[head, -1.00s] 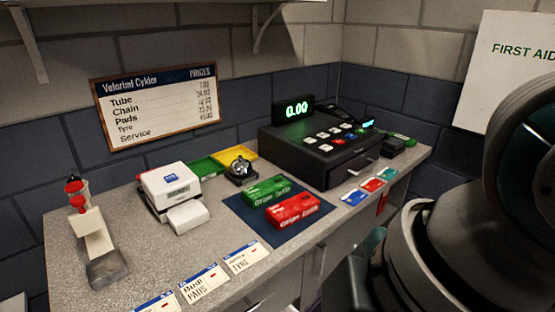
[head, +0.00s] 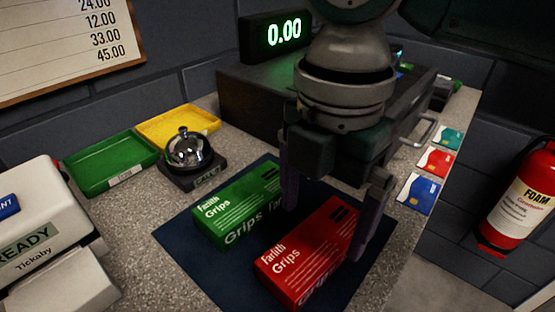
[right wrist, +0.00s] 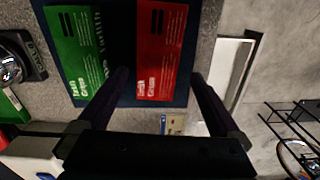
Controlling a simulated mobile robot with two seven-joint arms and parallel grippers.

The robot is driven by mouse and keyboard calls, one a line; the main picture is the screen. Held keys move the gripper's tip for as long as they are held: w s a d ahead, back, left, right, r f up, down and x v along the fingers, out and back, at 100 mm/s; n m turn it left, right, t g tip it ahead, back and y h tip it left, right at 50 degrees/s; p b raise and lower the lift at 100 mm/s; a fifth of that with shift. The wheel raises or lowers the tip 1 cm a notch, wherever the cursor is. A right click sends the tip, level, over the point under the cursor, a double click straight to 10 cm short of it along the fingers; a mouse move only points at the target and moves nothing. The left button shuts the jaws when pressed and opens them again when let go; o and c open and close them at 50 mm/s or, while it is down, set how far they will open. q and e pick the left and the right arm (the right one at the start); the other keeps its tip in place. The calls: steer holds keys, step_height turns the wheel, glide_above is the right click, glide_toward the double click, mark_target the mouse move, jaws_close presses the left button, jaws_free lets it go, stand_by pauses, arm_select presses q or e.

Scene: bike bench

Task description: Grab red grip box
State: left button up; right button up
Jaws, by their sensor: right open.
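The red grip box (head: 305,252) lies on a dark blue mat (head: 200,270) on the counter, beside the green grip box (head: 238,205). My right gripper (head: 322,225) is open and empty; in the head view it hangs over the far part of the red box and hides some of it. In the right wrist view the red box (right wrist: 163,50) lies ahead between the two spread fingers (right wrist: 158,80), with the green box (right wrist: 80,50) to its left. I cannot tell if a finger touches either box. My left gripper is out of view.
A bell (head: 188,150), green tray (head: 110,163) and yellow tray (head: 178,127) stand left of the mat. The cash register (head: 250,100) is behind. Several cards (head: 420,193) lie along the right counter edge. A fire extinguisher (head: 520,200) hangs at right.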

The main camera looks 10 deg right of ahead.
mark_target(318, 240)
steer(key=f, duration=0.6)
steer(key=shift+w+d+f, duration=0.1)
steer(key=shift+w+d, duration=0.1)
steer(key=shift+w, duration=0.1)
steer(key=c, duration=1.3)
